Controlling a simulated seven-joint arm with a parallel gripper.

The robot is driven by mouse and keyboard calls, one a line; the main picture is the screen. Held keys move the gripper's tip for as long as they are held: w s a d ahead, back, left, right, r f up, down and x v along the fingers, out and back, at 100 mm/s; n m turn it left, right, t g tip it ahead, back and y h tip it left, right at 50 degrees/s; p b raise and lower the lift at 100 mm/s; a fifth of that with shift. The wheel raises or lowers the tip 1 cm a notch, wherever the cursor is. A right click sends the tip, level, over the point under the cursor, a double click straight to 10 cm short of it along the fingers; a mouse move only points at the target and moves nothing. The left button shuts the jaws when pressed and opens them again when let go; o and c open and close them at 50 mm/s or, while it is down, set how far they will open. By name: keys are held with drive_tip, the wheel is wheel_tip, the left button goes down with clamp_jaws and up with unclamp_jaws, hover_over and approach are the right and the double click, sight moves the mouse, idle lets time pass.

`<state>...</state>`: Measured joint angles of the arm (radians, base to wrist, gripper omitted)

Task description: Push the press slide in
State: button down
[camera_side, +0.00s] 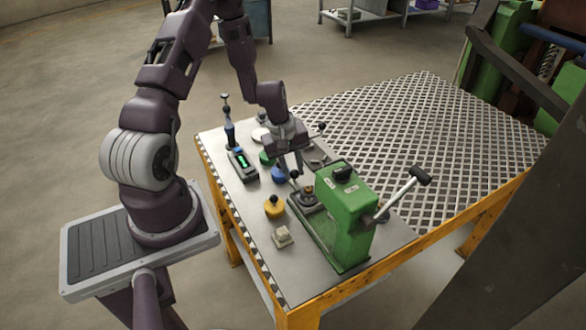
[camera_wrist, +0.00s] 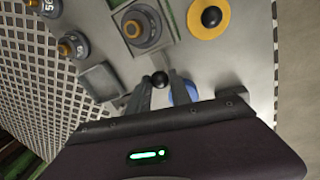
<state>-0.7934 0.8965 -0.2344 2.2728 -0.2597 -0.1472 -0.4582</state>
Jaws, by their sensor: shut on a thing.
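The green press (camera_side: 345,210) stands at the right part of the bench, with a black-gripped lever (camera_side: 400,195) on its right side. Its slide (camera_side: 296,203) sticks out to the left of the press body and carries a dark round piece (camera_side: 308,198) with an orange centre, which also shows in the wrist view (camera_wrist: 142,27). A black ball knob (camera_wrist: 160,79) is at the slide's near end. My gripper (camera_side: 292,172) is over this end of the slide, pointing down. In the wrist view my gripper (camera_wrist: 160,82) has its fingertips shut on the knob.
A yellow disc (camera_side: 274,212) with a black knob and a pale block (camera_side: 283,237) lie in front of the press. A blue disc (camera_side: 279,176) is close beside my gripper. A device with a green display (camera_side: 243,165) stands further left. A grey square tray (camera_wrist: 102,82) is nearby.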

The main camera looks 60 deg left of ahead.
sight(308, 188)
idle(0.9)
drive_tip(key=d, duration=0.7)
drive_tip(key=shift+d, duration=0.3)
drive_tip(key=c, duration=1.2)
unclamp_jaws()
drive_tip(key=r, duration=0.2)
drive_tip(key=s+r, duration=0.1)
drive_tip(key=r, duration=0.4)
drive_tip(key=shift+s+a, duration=0.15)
